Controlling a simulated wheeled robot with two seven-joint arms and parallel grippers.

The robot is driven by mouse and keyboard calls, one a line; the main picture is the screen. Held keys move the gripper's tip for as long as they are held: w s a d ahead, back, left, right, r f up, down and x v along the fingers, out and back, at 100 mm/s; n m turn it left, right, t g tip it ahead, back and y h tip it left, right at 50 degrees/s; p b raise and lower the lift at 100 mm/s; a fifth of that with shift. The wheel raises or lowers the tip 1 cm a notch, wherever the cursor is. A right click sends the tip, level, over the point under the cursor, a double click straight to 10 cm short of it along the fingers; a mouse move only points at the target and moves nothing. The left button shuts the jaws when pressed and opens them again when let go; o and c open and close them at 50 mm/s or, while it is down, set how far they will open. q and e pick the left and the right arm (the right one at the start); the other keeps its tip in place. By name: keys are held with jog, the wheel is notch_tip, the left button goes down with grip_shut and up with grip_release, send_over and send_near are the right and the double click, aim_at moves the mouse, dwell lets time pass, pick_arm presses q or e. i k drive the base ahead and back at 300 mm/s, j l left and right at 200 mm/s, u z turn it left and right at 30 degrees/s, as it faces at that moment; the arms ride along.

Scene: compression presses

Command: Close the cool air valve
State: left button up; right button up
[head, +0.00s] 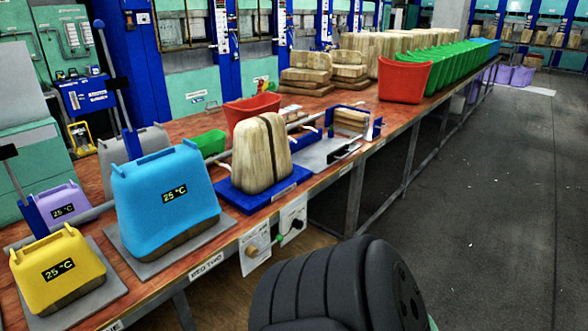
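Two white panels hang on the front edge of the wooden bench. The nearer panel (249,264) carries a tan knob (252,250). The other panel (286,240) carries a dark knob (297,224). I cannot read which, if either, is the cool air valve, or tell whether it is open or closed. Small red, yellow and green fittings (262,86) show at the back of the bench, too small to make out. Neither of my grippers is in view. A black ribbed part of my own arm fills the bottom middle and hides what is behind it.
Blue (165,205), yellow (58,270) and purple (60,207) covers reading 25 °C stand on the bench (330,183) at left. A wooden form (260,155) sits on a blue base. Red and green bins line the far bench. The dark floor (500,220) at right is clear.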

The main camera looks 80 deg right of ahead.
aim_at(278, 238)
jog(key=z, duration=2.25)
